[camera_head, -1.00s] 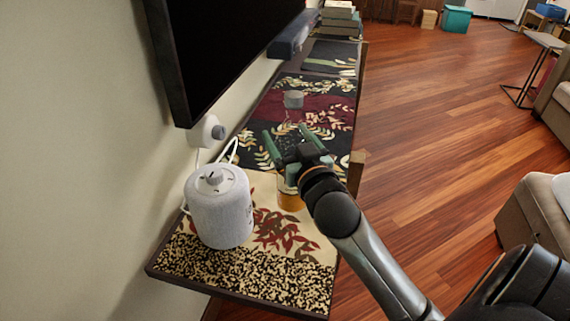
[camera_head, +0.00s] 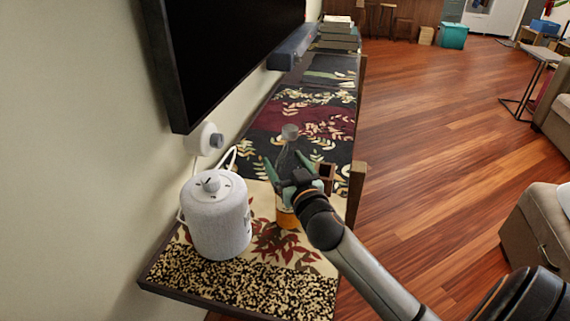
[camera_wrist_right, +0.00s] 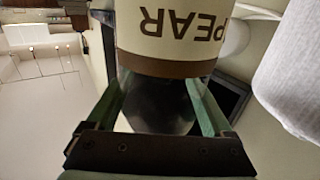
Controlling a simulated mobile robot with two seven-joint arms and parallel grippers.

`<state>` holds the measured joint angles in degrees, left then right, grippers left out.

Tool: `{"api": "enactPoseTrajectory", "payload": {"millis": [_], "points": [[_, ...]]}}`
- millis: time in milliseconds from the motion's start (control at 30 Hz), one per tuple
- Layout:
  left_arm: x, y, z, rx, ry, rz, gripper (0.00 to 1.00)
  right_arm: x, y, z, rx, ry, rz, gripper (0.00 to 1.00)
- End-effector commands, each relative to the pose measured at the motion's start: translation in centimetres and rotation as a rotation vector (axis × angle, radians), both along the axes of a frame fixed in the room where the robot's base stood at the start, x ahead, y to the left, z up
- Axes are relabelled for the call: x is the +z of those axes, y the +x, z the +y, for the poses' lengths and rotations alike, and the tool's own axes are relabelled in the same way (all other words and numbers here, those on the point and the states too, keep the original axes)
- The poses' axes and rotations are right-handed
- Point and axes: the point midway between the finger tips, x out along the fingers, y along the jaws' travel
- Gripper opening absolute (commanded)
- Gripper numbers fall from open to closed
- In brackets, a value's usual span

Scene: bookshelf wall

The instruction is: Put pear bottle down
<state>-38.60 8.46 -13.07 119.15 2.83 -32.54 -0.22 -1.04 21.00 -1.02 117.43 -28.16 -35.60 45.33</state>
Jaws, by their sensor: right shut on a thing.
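The pear bottle (camera_head: 287,217) has a grey cap, a dark neck and an orange lower part. In the right wrist view its cream label with the upside-down word PEAR (camera_wrist_right: 175,28) shows beyond the fingers. My right gripper (camera_head: 289,163) is shut on the bottle's dark upper part. The bottle looks upright over the cream front part of the shelf's patterned cloth (camera_head: 240,283). I cannot tell whether its base touches the cloth. My forearm and gripper hide part of it. My left gripper is not in view.
A white rounded appliance (camera_head: 217,222) stands left of the bottle. A black screen (camera_head: 225,55) overhangs the shelf's left side. A brown wooden post (camera_head: 355,187) rises at the right edge. Cloth in front of the bottle is clear.

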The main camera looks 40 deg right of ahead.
Motion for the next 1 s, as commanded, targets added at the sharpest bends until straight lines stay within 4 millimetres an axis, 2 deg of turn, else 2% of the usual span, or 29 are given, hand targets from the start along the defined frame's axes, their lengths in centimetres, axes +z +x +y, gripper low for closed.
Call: {"api": "enactPoseTrajectory", "payload": {"millis": [267,300,367,400,733,867,1000], "points": [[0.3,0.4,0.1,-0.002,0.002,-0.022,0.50,0.0,0.0,0.0,0.000,-0.002,-0.007,0.00],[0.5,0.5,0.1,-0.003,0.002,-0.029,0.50,-0.2,0.0,0.0,-0.001,0.000,0.000,0.90],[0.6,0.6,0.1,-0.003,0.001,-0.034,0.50,-0.2,0.0,0.0,-0.001,0.000,0.000,0.97],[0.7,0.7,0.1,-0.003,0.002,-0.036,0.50,-0.2,0.0,0.0,-0.001,0.000,0.000,1.00],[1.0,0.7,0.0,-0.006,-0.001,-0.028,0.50,0.3,0.0,0.0,-0.001,-0.001,0.000,1.00],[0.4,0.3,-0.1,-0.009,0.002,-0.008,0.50,0.0,-1.7,0.5,0.000,0.002,0.002,1.00],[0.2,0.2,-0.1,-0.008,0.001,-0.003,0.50,-0.1,-4.2,1.2,0.001,0.004,0.003,1.00]]}}
